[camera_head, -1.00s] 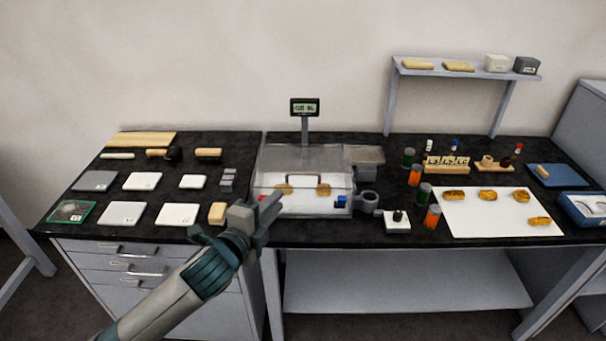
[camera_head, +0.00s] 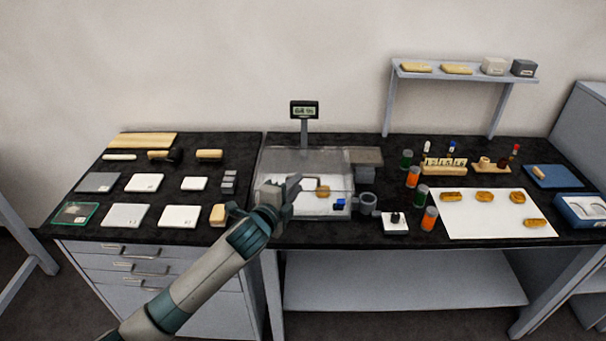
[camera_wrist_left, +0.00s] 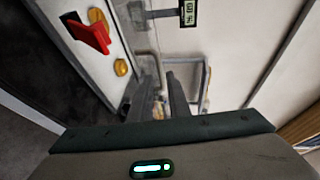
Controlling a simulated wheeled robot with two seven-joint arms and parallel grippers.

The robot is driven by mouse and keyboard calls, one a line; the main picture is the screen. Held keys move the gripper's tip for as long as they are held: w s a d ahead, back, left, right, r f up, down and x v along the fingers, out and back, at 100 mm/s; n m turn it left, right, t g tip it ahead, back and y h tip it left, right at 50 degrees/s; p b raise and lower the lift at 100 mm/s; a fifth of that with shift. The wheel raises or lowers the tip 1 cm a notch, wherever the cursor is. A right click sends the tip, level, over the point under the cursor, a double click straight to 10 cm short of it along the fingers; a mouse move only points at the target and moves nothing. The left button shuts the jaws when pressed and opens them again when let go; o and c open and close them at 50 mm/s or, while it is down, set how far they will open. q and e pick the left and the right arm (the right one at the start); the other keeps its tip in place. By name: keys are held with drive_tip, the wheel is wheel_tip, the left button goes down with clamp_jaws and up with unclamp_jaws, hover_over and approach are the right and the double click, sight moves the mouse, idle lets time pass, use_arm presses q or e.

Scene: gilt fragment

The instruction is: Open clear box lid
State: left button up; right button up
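The clear box (camera_head: 325,160) stands on the dark counter in the middle of the head view, its transparent lid appearing down. Inside are an amber piece (camera_head: 322,191) and a blue piece (camera_head: 339,204). My left gripper (camera_head: 290,188) is at the front left of the box and hides part of it, including much of the lid handle. In the left wrist view, the two grey fingers (camera_wrist_left: 160,95) point towards the box, and a red piece (camera_wrist_left: 88,33) shows at upper left. Contact with the handle cannot be told. My right gripper is out of view.
A display on a post (camera_head: 304,110) stands behind the box. White plates and a tan block (camera_head: 218,215) lie to the left.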

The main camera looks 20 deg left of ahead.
use_arm(q)
drive_tip(key=shift+p+x, duration=0.6)
drive_tip(key=shift+x, duration=2.25)
clamp_jaws()
drive_tip(key=shift+f, duration=0.1)
